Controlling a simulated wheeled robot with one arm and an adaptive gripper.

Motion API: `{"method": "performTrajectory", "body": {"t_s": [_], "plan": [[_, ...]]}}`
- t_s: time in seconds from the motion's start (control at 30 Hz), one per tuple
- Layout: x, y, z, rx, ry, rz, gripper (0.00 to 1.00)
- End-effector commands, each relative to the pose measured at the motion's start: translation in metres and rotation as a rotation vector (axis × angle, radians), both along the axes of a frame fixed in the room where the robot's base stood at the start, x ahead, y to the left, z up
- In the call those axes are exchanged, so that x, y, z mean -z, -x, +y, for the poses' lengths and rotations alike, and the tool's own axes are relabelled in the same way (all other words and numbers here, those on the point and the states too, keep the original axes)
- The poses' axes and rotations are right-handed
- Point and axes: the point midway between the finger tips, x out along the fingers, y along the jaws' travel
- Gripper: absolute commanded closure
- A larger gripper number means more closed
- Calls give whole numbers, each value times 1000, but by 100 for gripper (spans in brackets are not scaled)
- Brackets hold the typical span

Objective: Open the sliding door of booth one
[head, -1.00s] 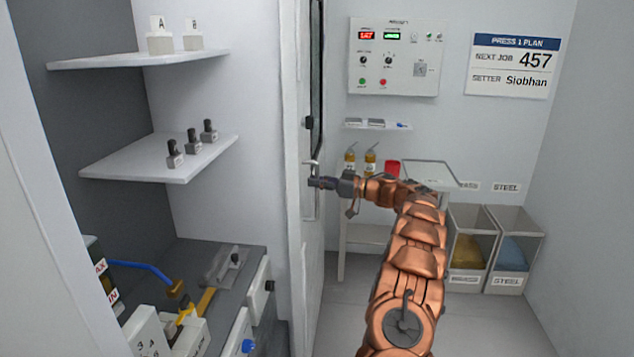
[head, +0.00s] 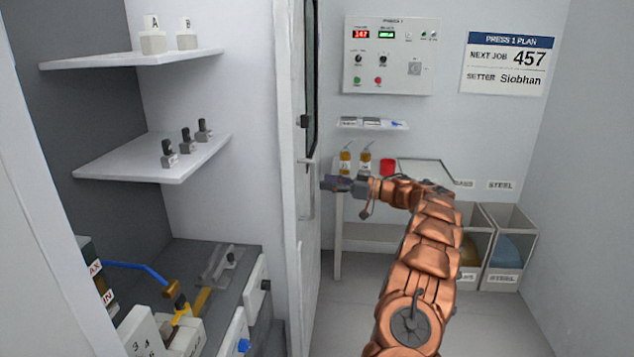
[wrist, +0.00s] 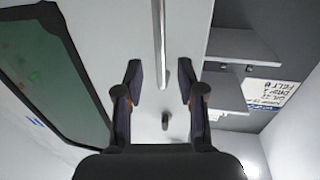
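The sliding door (head: 307,235) is a white panel with a dark-framed window, seen nearly edge-on left of centre in the head view. It also fills much of the wrist view (wrist: 115,35), with its window at the left. A grey vertical bar handle (wrist: 159,45) runs down the door between my finger lines. My gripper (head: 325,184) is just right of the door in the head view, apart from it. In the wrist view my gripper (wrist: 160,68) has its two fingers spread wide, one each side of the bar, with nothing clamped.
Left of the door stand shelves (head: 150,158) with small tools and a grey bench (head: 205,275). Behind my arm are a control panel (head: 388,55), a small table with bottles (head: 345,160), and bins (head: 510,250). Grey floor right of my arm is clear.

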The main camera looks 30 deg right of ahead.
Motion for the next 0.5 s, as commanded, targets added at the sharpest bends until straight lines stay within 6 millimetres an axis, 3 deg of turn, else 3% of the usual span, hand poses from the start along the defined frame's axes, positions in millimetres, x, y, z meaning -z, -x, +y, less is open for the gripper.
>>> {"method": "performTrajectory", "body": {"t_s": [0.2, 0.5], "plan": [[0, 32, -25, 1, -1, -1, 61], [0, 50, -40, 0, -1, 1, 61]]}}
